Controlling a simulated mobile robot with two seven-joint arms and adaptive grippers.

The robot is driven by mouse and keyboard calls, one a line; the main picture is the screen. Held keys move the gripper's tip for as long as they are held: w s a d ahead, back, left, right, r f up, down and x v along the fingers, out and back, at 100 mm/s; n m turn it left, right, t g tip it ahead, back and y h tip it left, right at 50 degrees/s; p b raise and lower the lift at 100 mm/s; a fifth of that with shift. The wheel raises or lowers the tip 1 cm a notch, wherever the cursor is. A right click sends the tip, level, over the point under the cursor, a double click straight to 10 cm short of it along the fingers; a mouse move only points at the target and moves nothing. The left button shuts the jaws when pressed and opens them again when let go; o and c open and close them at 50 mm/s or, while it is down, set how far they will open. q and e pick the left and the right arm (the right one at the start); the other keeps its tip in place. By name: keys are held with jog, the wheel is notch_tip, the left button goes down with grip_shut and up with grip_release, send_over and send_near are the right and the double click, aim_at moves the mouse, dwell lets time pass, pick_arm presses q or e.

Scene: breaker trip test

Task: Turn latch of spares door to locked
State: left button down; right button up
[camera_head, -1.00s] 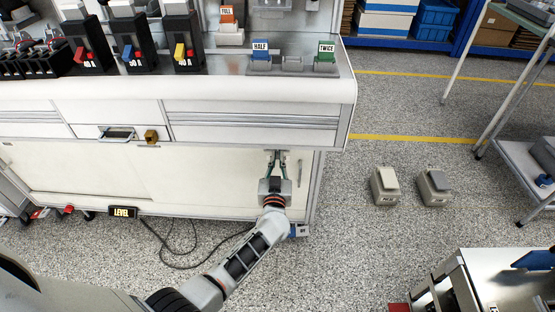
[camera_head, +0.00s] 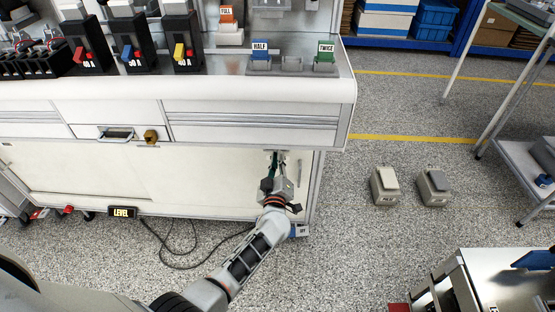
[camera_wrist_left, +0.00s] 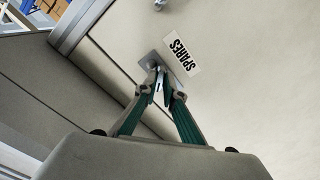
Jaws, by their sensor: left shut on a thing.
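The spares door (camera_head: 210,180) is the cream panel at the lower right of the bench front, and it looks closed. In the left wrist view its label reads SPARES (camera_wrist_left: 181,55). The latch (camera_wrist_left: 152,62) sits on a small metal plate beside the label, mostly hidden by the fingers. My left gripper (camera_head: 276,156) is at the latch near the door's upper right; in the left wrist view its fingertips (camera_wrist_left: 161,88) are closed on the latch. The wrist view is turned relative to the door. My right gripper is not in view.
Breakers (camera_head: 133,52) and labelled blocks stand on the bench top (camera_head: 205,88). A brass-coloured knob (camera_head: 151,136) is on the bench front. A LEVEL display (camera_head: 122,212) and cable lie low at left. Two grey boxes (camera_head: 385,186) stand on open floor at right.

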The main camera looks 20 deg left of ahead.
pick_arm(q)
jog(key=n+b, duration=0.1)
jog(key=n, duration=0.9)
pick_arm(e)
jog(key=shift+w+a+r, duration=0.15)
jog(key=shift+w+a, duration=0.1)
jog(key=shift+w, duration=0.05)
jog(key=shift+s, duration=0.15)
pick_arm(q)
jog(key=c, duration=2.1)
grip_release()
jog(key=shift+c, duration=0.2)
jog(key=shift+s, duration=0.1)
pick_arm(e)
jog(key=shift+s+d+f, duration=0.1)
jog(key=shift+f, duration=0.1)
pick_arm(q)
jog(key=v, duration=0.7)
jog(key=shift+s, duration=0.2)
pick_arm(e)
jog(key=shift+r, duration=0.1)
